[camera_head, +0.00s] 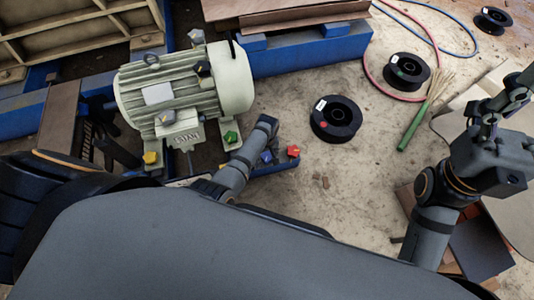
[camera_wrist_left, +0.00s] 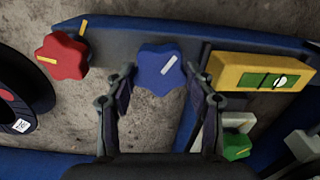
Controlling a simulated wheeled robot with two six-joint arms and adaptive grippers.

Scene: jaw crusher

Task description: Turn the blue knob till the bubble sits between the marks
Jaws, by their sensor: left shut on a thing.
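The blue knob (camera_wrist_left: 158,70) with a pale pointer line aimed up and right sits between the fingers of my left gripper (camera_wrist_left: 160,74), one on each side. That gripper is shut on it. In the head view the knob (camera_head: 266,157) shows beside my left arm's end. The yellow level (camera_wrist_left: 262,72) lies right of the knob, with a green vial (camera_wrist_left: 256,80). The white bubble (camera_wrist_left: 280,82) is towards the vial's right end; the dark marks are too small to place exactly. My right gripper (camera_head: 503,105) is away at the right, its jaw gap unclear.
A red knob (camera_wrist_left: 61,60) is left of the blue one, and a green knob (camera_wrist_left: 236,146) is below the level. A large cream motor (camera_head: 184,85) stands left of my left arm. Black spools (camera_head: 335,119) and a broom (camera_head: 424,112) lie on the floor.

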